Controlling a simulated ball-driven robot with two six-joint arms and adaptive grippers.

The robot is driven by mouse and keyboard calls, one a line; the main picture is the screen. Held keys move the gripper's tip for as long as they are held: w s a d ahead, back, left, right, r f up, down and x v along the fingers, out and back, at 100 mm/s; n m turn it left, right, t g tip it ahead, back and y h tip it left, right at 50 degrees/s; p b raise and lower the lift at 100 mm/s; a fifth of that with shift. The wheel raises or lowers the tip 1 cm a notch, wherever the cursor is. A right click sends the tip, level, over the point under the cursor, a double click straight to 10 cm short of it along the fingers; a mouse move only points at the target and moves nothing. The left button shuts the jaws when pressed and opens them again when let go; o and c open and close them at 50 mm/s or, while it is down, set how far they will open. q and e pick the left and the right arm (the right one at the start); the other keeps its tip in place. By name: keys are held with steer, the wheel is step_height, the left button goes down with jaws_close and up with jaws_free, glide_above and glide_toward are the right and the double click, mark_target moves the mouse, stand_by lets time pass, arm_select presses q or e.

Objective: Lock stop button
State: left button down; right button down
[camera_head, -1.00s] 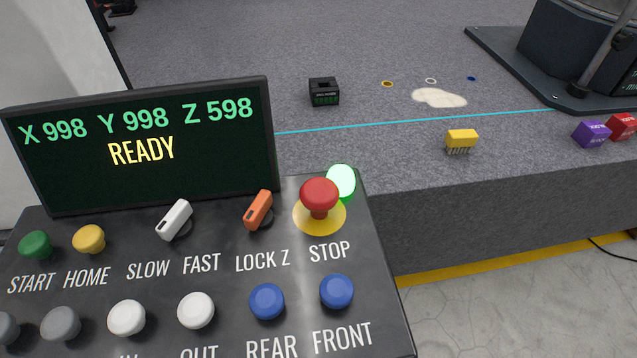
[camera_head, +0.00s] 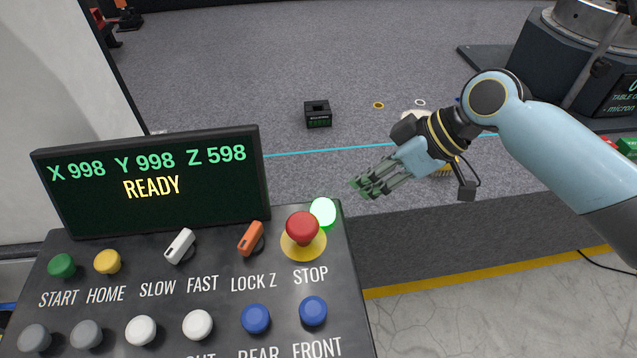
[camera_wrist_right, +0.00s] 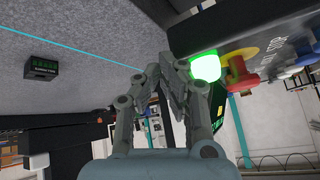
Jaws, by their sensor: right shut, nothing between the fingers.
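The red mushroom-shaped stop button (camera_head: 302,226) stands raised on a yellow disc at the panel's upper right, above the word STOP. It also shows in the right wrist view (camera_wrist_right: 240,72), right of my fingers. A green lamp (camera_head: 323,212) glows just behind it. The control panel (camera_head: 222,260) carries a screen (camera_head: 152,180) reading READY. My right gripper (camera_head: 365,187) is shut and empty, apart from the button, to its right and above the granite edge. In the right wrist view my fingers (camera_wrist_right: 165,62) come together near the lamp. My left gripper is in neither view.
Other panel controls include an orange LOCK Z switch (camera_head: 251,238), a white switch (camera_head: 180,246) and blue buttons (camera_head: 255,319). A black box (camera_head: 318,114) sits on the granite bed (camera_head: 230,60). A dark machine base (camera_head: 560,60) stands at the back right.

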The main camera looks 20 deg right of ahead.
steer(key=s+a+r+n+g+y, duration=0.1)
steer(key=s+a+r+n, duration=0.1)
steer(key=r, duration=0.6)
steer(key=s+a+r+n+g+y+p, duration=0.1)
steer(key=s+a+r+n, duration=0.2)
steer(key=r, duration=0.5)
steer(key=shift+s+a+n+p, duration=0.2)
steer(key=shift+n+p, duration=0.1)
steer(key=shift+n, duration=0.6)
steer(key=shift+w, duration=0.1)
glide_above(306, 218)
steer(key=f, duration=0.7)
steer(key=shift+a+p, duration=0.25)
steer(key=shift+p, duration=0.05)
steer(key=f, duration=0.2)
steer(key=shift+d+f, duration=0.2)
steer(key=shift+f, duration=0.8)
